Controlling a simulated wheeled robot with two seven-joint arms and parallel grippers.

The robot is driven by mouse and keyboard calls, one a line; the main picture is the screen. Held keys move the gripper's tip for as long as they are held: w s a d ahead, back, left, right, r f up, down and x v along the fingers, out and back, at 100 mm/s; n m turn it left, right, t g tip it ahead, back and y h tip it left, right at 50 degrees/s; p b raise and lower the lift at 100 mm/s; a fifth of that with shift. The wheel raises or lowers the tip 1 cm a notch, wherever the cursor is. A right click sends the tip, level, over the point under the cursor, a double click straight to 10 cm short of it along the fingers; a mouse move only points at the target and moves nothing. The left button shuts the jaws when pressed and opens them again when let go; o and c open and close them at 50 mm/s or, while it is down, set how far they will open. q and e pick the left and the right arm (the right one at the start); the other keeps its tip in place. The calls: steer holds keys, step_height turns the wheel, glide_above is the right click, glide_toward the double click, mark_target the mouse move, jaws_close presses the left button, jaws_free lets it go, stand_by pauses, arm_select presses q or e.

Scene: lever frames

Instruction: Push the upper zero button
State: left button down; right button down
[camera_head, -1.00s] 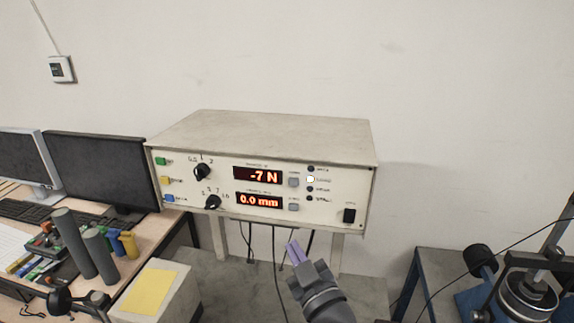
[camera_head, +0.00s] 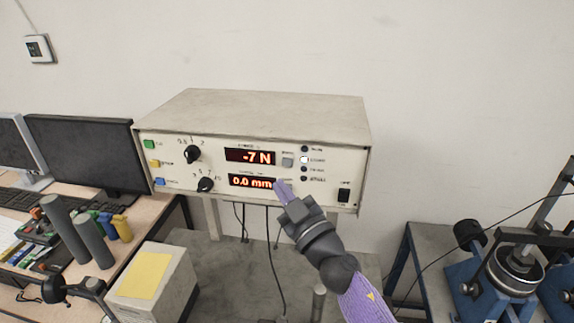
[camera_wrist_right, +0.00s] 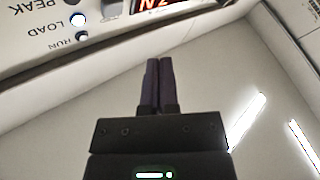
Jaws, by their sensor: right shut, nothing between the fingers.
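The upper zero button (camera_head: 287,161) is a small grey square just right of the red "-7 N" display (camera_head: 250,156) on the cream control box (camera_head: 262,118). A grey block at the top edge of the right wrist view (camera_wrist_right: 110,6), beside the display, looks like this button. My right gripper (camera_head: 280,186) is shut and empty, with purple fingers pointing up at the box front. In the head view its tips are below the upper button, over the right end of the "0.0 mm" display, and cover the lower button. In the wrist view the fingers (camera_wrist_right: 158,64) appear apart from the panel.
Indicator lights (camera_head: 304,160) sit right of the buttons, and a black power switch (camera_head: 343,195) is at the box's lower right. Two black knobs (camera_head: 192,154) are on the left. A desk with a monitor (camera_head: 80,152) stands left; blue machinery (camera_head: 492,275) stands right.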

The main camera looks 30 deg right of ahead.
mark_target(287, 162)
steer(key=shift+w+d+b, duration=0.3)
steer(key=shift+w+d, duration=0.45)
steer(key=shift+w, duration=0.2)
steer(key=shift+w+d+b, duration=0.25)
steer(key=shift+w+d, duration=0.45)
steer(key=shift+w, duration=0.25)
steer(key=shift+w, duration=0.1)
stand_by(0.5)
steer(key=shift+w+d, duration=0.25)
steer(key=shift+w+d, duration=0.25)
stand_by(0.9)
steer(key=shift+s+a, duration=0.5)
steer(key=shift+s, duration=0.1)
